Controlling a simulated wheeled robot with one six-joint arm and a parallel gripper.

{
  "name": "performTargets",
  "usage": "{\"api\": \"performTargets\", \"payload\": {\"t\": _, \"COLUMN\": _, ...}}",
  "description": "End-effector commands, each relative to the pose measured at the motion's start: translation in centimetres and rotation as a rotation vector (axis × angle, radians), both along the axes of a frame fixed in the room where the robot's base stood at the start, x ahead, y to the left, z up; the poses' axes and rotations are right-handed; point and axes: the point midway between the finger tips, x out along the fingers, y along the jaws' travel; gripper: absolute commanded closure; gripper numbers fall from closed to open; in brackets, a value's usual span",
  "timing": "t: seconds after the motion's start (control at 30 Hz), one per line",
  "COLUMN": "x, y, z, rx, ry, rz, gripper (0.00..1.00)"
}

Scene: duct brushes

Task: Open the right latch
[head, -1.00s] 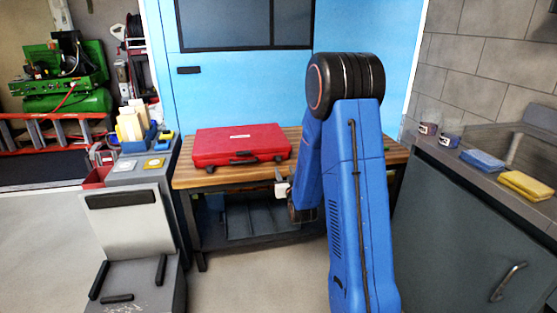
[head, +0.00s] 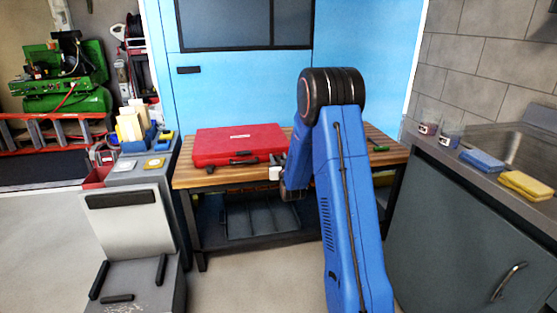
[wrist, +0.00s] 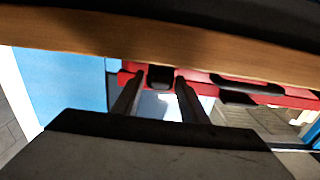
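A closed red case (head: 240,143) lies on the wooden workbench, its front with a dark handle (head: 243,159) facing me. My gripper (head: 276,160) is at the case's front right corner in the head view and hides most of the right latch there. In the wrist view, which looks upside down, the dark right latch (wrist: 160,73) lies between the two fingertips of my gripper (wrist: 159,82). The fingers are apart, one on each side of the latch. I cannot tell whether they touch it. The handle (wrist: 246,82) shows to the right in that view.
The wooden bench top (head: 222,180) runs close to my gripper along its front edge. A grey counter with a sink, a blue sponge (head: 482,160) and a yellow sponge (head: 525,185) stands on the right. A grey cabinet (head: 140,180) stands to the left of the bench.

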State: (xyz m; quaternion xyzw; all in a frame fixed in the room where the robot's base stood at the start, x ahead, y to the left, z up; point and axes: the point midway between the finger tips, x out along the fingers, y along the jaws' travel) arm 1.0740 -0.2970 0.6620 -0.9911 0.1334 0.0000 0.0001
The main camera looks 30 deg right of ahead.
Motion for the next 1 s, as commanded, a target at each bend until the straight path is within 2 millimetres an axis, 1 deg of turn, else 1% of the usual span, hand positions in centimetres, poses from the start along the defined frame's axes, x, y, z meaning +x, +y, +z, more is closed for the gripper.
{"api": "performTargets", "payload": {"t": 0.13, "x": 0.0, "y": 0.0, "z": 0.0, "rx": 0.000, "ry": 0.000, "rz": 0.000, "gripper": 0.61}}
{"api": "performTargets", "payload": {"t": 0.17, "x": 0.0, "y": 0.0, "z": 0.0, "rx": 0.000, "ry": 0.000, "rz": 0.000, "gripper": 0.63}}
{"api": "performTargets", "payload": {"t": 0.2, "x": 0.0, "y": 0.0, "z": 0.0, "rx": 0.000, "ry": 0.000, "rz": 0.000, "gripper": 0.73}}
{"api": "performTargets", "payload": {"t": 0.27, "x": 0.0, "y": 0.0, "z": 0.0, "rx": 0.000, "ry": 0.000, "rz": 0.000, "gripper": 0.87}}
{"api": "performTargets", "payload": {"t": 0.3, "x": 0.0, "y": 0.0, "z": 0.0, "rx": 0.000, "ry": 0.000, "rz": 0.000, "gripper": 0.90}}
{"api": "performTargets", "payload": {"t": 0.57, "x": 0.0, "y": 0.0, "z": -0.4, "rx": -0.009, "ry": -0.033, "rz": 0.000, "gripper": 0.90}}
{"api": "performTargets", "payload": {"t": 1.0, "x": -0.4, "y": 0.1, "z": -1.2, "rx": -0.061, "ry": -0.222, "rz": 0.000, "gripper": 0.90}}
